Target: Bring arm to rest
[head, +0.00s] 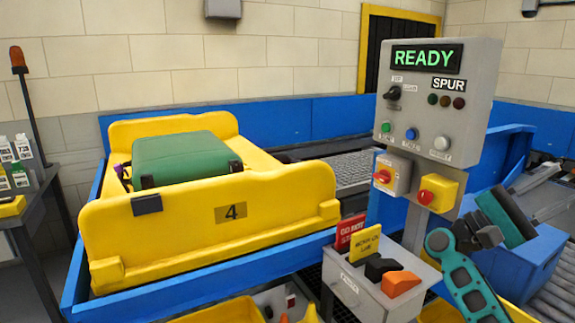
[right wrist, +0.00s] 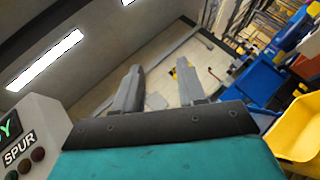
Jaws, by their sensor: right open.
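My right gripper (head: 556,187) is at the right of the head view, right of the control box, with its fingers pointing up and to the right. In the right wrist view its two grey fingers (right wrist: 158,82) stand apart with nothing between them. It is open and empty, with walls and ceiling lights beyond it. My left gripper is not in view.
A grey control box (head: 470,60) reading READY stands on a post near my right arm. A yellow tray (head: 290,192) marked 4 holds a green suitcase (head: 185,155) on the blue conveyor. A blue bin (head: 520,268) is below my right gripper.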

